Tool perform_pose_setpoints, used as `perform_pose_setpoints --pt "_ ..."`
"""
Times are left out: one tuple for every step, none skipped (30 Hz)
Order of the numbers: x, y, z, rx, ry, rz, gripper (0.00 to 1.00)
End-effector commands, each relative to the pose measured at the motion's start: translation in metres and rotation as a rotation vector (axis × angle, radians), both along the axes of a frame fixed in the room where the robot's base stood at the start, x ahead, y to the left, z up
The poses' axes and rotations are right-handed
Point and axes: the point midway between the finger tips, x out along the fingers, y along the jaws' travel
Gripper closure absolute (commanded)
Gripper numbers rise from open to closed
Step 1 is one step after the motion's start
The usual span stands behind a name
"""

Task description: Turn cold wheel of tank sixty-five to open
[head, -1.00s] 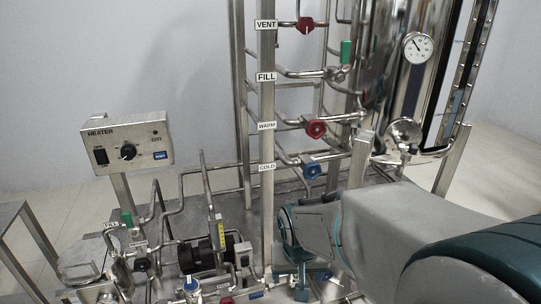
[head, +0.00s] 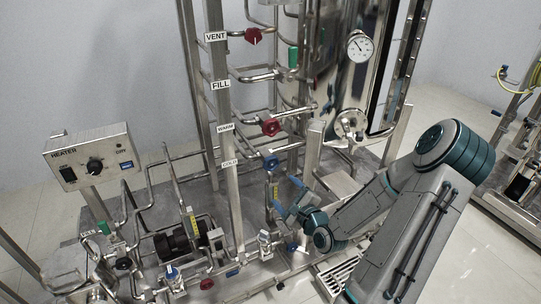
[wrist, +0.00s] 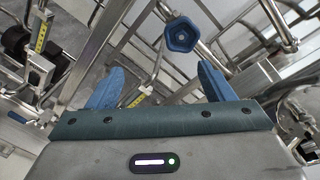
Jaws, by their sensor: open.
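The cold wheel (head: 270,162) is a small blue handwheel on a pipe beside the COLD label (head: 230,163), low on the upright frame. In the wrist view the blue wheel (wrist: 182,34) stands ahead of my gripper, a little right of the middle between the fingers. My gripper (head: 287,196) is just below and right of the wheel in the head view, apart from it. Its two blue fingers (wrist: 160,70) are spread and empty in the wrist view. I cannot read a tank number.
A red wheel (head: 270,127) sits above at the WARM label, and another red one (head: 253,36) at VENT. A green-handled valve (head: 293,57) is near FILL. The polished tank with a gauge (head: 360,47) stands right. A heater box (head: 95,157) is left. Pipes crowd the skid.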

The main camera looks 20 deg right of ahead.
Motion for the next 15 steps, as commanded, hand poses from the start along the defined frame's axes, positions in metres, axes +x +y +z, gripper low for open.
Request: perform_pose_setpoints --pt "-0.002 -0.006 0.01 0.058 -0.04 -0.023 0.25" --pt "-0.003 -0.008 0.013 0.082 -0.058 -0.031 0.25" --pt "-0.003 -0.01 0.016 0.108 -0.078 -0.04 0.25" --pt "-0.003 -0.012 0.018 0.122 -0.09 -0.045 0.25" --pt "-0.002 -0.013 0.02 0.132 -0.099 -0.048 0.25" --pt "0.0 -0.013 0.02 0.141 -0.105 -0.05 0.25" --pt "0.002 -0.013 0.02 0.143 -0.108 -0.05 0.25" --pt "0.005 -0.013 0.02 0.143 -0.109 -0.049 0.25" --pt "0.01 -0.012 0.02 0.142 -0.109 -0.047 0.25" --pt "0.015 -0.012 0.02 0.141 -0.109 -0.048 0.25" --pt "0.02 -0.012 0.02 0.141 -0.109 -0.048 0.25" --pt "0.028 -0.011 0.019 0.141 -0.107 -0.046 0.25" --pt "0.034 -0.011 0.019 0.14 -0.107 -0.048 0.25" --pt "0.041 -0.011 0.019 0.14 -0.107 -0.046 0.25" --pt "0.05 -0.01 0.019 0.14 -0.107 -0.046 0.25"
